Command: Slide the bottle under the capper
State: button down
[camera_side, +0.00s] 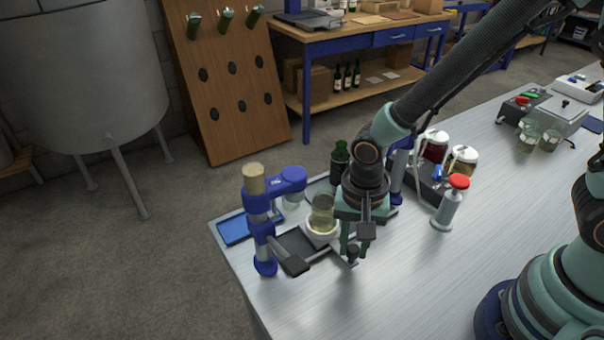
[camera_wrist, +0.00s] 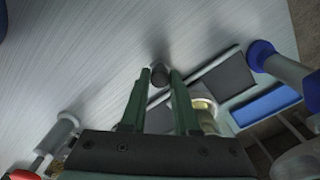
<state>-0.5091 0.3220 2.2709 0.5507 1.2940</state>
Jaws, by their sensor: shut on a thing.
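The blue capper (camera_side: 260,222) stands near the table's left end. Its arm reaches right and ends in a pale head (camera_side: 293,197). The bottle (camera_side: 322,210), clear with yellowish contents, stands upright in a white round holder (camera_side: 322,231), right of the head and not under it. Its edge shows in the wrist view (camera_wrist: 205,112), just right of my fingers. My gripper (camera_side: 354,248) points down beside the bottle and is shut on a dark knob (camera_wrist: 158,72) at its fingertips. The knob's base and its link to the holder are partly hidden.
A dark plate (camera_side: 293,243) and a blue tray (camera_side: 234,229) lie by the capper. A dark green bottle (camera_side: 339,158) stands behind. A red-topped dispenser (camera_side: 450,203) and lidded jars (camera_side: 462,160) stand right. The front tabletop is clear.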

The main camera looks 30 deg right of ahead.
jog(key=a, duration=0.7)
jog(key=shift+r, duration=0.1)
jog(key=c, duration=0.7)
grip_release()
jog(key=shift+o, duration=0.2)
jog(key=shift+d, duration=0.1)
notch_tip(320, 180, up, 12)
jog(key=d+r+n+t, duration=0.2)
jog(key=d+r+n, duration=0.2)
jog(key=d, duration=0.7)
jog(key=d+r+n+t, duration=0.3)
jog(key=d+r+n, duration=0.1)
jog(key=d, duration=0.7)
jog(key=shift+w+d+r+n+t, duration=0.2)
jog(key=shift+d+r+n+t, duration=0.15)
jog(key=shift+n, duration=0.15)
